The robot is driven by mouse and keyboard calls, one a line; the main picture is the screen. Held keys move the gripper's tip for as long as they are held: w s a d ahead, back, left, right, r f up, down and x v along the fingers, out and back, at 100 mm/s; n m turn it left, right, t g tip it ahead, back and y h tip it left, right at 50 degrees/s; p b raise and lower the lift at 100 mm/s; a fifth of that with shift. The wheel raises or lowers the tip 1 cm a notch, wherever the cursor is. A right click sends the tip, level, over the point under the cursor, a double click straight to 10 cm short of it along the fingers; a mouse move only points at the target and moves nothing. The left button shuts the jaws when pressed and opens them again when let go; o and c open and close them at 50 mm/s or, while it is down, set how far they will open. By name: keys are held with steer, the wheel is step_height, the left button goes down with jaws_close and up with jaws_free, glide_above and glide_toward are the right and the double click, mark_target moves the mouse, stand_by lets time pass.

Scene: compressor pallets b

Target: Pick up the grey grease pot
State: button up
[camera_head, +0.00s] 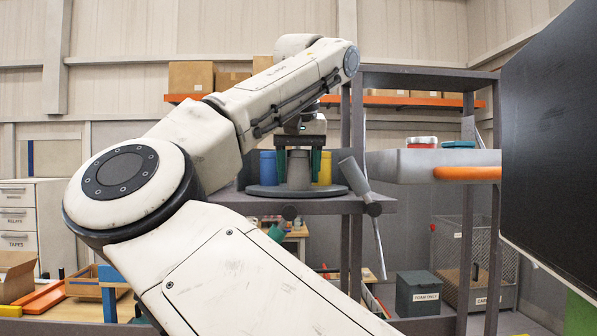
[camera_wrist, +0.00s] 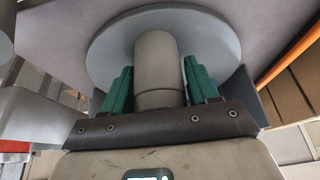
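The grey grease pot (camera_head: 298,171) stands upright on a round grey turntable plate (camera_head: 262,190). In the wrist view the pot (camera_wrist: 158,65) is in the middle, with the plate (camera_wrist: 220,40) beyond it. My gripper (camera_head: 299,166) is directly above the pot, pointing down. Its two green fingers stand one on each side of the pot, and they flank it in the wrist view too (camera_wrist: 158,82). The fingers are very close to its sides; I cannot tell whether they touch. The pot appears to rest on the plate.
A blue pot (camera_head: 267,168) stands left of the grey pot and a yellow pot (camera_head: 325,168) right of it, on the same plate. Shelf uprights (camera_head: 357,120) are close on the right. A dark panel (camera_head: 550,140) fills the far right.

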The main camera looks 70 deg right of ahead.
steer(key=c, duration=0.7)
